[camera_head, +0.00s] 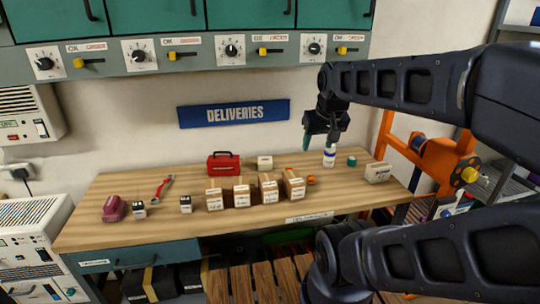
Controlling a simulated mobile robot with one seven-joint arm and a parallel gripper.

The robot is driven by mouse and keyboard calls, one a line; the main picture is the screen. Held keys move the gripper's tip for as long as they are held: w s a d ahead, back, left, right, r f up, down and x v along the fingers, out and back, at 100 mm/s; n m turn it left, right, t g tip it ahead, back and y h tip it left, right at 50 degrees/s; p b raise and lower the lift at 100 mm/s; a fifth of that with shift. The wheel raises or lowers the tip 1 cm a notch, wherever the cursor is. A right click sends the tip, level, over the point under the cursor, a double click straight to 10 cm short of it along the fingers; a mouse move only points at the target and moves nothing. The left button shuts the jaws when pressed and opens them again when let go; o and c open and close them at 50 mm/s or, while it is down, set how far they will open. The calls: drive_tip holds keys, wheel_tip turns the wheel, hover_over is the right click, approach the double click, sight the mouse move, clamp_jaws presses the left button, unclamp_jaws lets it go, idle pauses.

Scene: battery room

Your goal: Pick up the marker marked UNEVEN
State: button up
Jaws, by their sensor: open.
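I cannot read the word UNEVEN on anything, so I cannot tell which object is that marker. Several tan blocks with white labels stand in a row mid-bench, among them the leftmost block (214,198) and the rightmost block (294,184). Two small dark items with pale labelled fronts, a left one (139,209) and a right one (186,204), stand left of the row. A cream block (377,172) with dark print stands at the right end, and another cream block (265,162) at the back. My gripper (321,143) is open and points down above the bench's back right, apart from these pieces.
A white and blue bottle (329,158) stands just below my gripper, with a green item (351,161) beside it. The wooden bench (255,225) also holds a red box (223,164), a red tool (162,186) and a purple object (114,208). An orange machine (437,155) stands right.

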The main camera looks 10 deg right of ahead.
drive_tip(key=n+g+h, duration=0.5)
drive_tip(key=n+h, duration=0.2)
drive_tip(key=n, duration=1.1)
hover_over(289, 168)
drive_tip(key=a, duration=0.6)
wheel_tip(289, 168, down, 24)
drive_tip(key=x, duration=1)
drive_tip(key=shift+d+f, duration=0.15)
drive_tip(key=shift+f, duration=0.25)
drive_tip(key=shift+c, duration=0.2)
drive_tip(key=c, duration=1)
